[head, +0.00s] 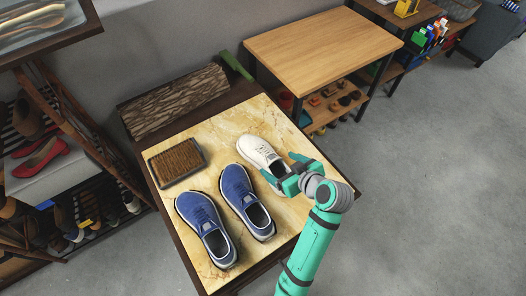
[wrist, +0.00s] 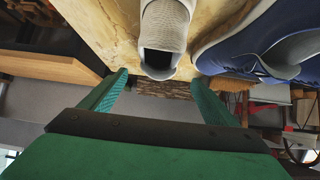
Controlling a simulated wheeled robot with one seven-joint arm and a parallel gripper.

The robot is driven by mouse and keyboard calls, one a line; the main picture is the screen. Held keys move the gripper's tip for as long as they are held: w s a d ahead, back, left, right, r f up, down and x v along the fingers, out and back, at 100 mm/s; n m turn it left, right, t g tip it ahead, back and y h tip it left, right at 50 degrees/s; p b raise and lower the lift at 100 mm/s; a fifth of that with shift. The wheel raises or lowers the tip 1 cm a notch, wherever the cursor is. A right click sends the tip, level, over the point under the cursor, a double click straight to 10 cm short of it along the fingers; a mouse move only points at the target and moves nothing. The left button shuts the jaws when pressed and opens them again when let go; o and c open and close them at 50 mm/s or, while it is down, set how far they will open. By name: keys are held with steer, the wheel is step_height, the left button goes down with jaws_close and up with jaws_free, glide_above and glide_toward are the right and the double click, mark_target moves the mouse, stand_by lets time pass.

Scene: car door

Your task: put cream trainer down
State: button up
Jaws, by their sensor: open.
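The cream trainer (head: 259,149) rests on the pale stone-patterned table top (head: 196,271), to the right of a pair of blue trainers, its toe pointing to the back left. My gripper (head: 281,170) is at its heel end. In the wrist view the cream trainer (wrist: 166,25) shows heel first, with its dark opening visible. My gripper (wrist: 160,77) is open there, one finger on each side of the heel, with gaps between fingers and shoe. In the head view my gripper partly hides the heel.
The blue trainers (head: 203,225) (head: 241,190) stand close on the left; one (wrist: 250,35) is near my right finger in the wrist view. A brush (head: 176,161) and a log (head: 176,100) lie behind. A wooden table (head: 322,43) stands beyond. Floor at right is clear.

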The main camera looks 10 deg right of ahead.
mark_target(267, 155)
steer(key=x, duration=1)
steer(key=shift+w+d, duration=0.1)
steer(key=shift+w, duration=0.25)
steer(key=shift+r, duration=0.1)
steer(key=c, duration=1.5)
